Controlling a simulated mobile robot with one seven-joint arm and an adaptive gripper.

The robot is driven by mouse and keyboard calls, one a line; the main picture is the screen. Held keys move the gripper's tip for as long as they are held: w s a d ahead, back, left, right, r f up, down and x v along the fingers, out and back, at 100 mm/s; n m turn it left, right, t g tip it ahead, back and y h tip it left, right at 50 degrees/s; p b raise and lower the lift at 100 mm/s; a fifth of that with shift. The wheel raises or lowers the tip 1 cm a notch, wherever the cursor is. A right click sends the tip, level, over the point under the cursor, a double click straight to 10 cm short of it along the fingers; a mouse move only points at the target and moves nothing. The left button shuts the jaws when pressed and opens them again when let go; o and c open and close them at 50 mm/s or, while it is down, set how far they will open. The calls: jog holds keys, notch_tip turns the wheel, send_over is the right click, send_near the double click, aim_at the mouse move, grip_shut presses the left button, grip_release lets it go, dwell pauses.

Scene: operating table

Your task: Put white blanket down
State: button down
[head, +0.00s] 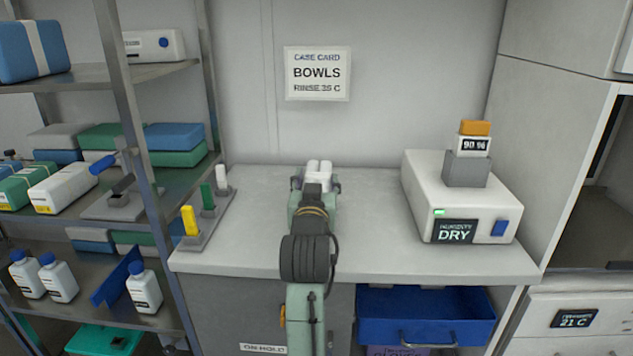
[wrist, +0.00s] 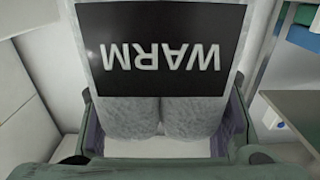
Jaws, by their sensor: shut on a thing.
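The white blanket (head: 319,168) is a small pale bundle of two rolled lobes at the end of my arm, over the back of the counter. In the wrist view the blanket (wrist: 190,116) fills the middle and carries a black label reading WARM, seen upside down. My gripper (head: 315,186) is shut on it, with one finger along each side; the gripper shows in the wrist view (wrist: 163,128) too. My arm hides part of the counter below. I cannot tell whether the blanket touches the counter.
The grey counter (head: 375,240) has free room either side of my arm. A white humidity box (head: 425,200) reading DRY stands right. A holder with coloured tabs (head: 208,212) stands left, beside a loaded shelf rack (head: 130,75). A blue drawer (head: 425,318) is open below.

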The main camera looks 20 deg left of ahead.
jog(key=shift+c, duration=2.3)
grip_release()
jog(key=shift+r, duration=0.2)
jog(key=b+v, duration=0.8)
jog(key=v, duration=0.4)
